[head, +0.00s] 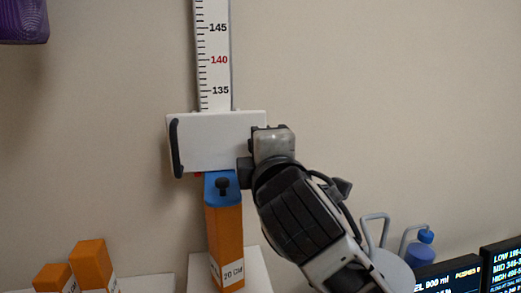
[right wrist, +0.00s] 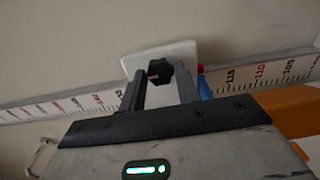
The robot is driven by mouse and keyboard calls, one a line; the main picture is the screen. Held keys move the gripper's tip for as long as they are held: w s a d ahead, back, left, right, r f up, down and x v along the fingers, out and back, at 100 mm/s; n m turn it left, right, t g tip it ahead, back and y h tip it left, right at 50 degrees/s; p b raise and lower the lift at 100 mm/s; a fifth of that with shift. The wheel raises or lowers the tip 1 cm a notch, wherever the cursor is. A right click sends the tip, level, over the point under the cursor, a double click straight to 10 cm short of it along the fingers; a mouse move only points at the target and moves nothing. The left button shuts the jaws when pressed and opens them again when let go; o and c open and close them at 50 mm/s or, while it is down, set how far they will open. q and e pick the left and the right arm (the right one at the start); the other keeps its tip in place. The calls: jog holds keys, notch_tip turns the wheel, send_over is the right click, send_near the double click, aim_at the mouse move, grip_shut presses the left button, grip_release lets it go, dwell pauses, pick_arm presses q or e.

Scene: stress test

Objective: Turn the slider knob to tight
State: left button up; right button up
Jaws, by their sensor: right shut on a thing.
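A white slider (head: 215,150) with a black bar on its left side sits on the wall ruler (head: 213,50), just below the 135 mark. The slider's dark faceted knob (right wrist: 160,72) shows between my right gripper's fingers in the right wrist view. It is hidden behind the gripper in the head view. My right gripper (right wrist: 160,84) is shut on the knob, with one finger on each side. In the head view my right gripper (head: 250,165) is at the slider's right edge. Any tight or loose marking cannot be read. My left gripper is not in view.
Smaller orange blocks (head: 88,262) are at lower left. Bottles and dark screens (head: 502,265) are at lower right. A purple thing (head: 23,20) is at upper left.

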dwell(0.4)
jog(key=o, duration=1)
jog(key=shift+c, duration=0.2)
pick_arm(q)
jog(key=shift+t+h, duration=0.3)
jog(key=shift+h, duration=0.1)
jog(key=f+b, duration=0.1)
jog(key=b, duration=0.2)
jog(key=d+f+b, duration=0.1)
jog(key=b, duration=0.2)
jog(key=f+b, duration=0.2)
jog(key=b, duration=0.1)
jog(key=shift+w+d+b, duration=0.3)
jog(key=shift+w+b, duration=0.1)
pick_arm(e)
jog(key=s+d, duration=0.3)
jog(key=s, duration=1.2)
jog(key=shift+s, duration=0.25)
